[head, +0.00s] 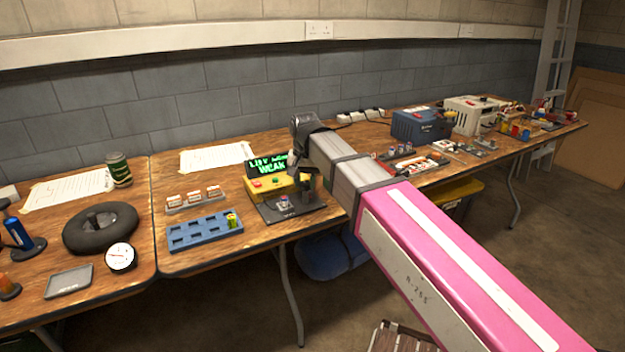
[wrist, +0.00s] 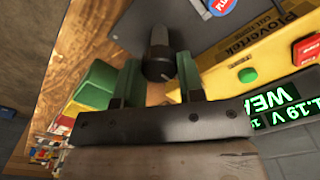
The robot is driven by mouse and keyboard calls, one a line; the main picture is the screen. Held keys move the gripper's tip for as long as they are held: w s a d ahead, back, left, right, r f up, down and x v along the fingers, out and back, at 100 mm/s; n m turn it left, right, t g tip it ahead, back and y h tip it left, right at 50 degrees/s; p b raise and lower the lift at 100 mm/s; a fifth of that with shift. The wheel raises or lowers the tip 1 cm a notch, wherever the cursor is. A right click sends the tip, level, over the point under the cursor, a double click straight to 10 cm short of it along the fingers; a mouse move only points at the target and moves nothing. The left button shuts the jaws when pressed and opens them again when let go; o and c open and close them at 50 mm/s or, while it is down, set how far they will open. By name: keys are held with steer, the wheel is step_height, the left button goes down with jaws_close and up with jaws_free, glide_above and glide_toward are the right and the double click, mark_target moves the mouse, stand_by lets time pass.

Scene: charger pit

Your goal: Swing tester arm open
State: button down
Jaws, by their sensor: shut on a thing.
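The tester has a yellow body (head: 262,186) and a dark base (head: 290,213) on the bench, left of centre in the head view. Its green-lit screen (head: 266,165) reads "WEAK"; the wrist view shows 1.19 V on the screen (wrist: 285,108). The yellow panel (wrist: 265,60) has a green button. My gripper (wrist: 157,72) has its two green fingers on either side of the dark round knob (wrist: 158,50) of the tester arm and is shut on it. In the head view my gripper (head: 305,182) is at the tester's right side, with the arm largely hidden.
A blue tray (head: 204,232) with one yellow-green cell stands left of the tester, in front of a grey rack (head: 193,201) of cells. A blue box (head: 420,126) and a white charger (head: 470,115) stand farther right. Bare wood lies beside the tray.

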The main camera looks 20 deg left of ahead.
mark_target(305, 182)
stand_by(0.3)
steer(key=c, duration=0.7)
jaws_free()
steer(key=shift+c, duration=0.2)
step_height(305, 182, up, 11)
steer(key=shift+f, duration=0.1)
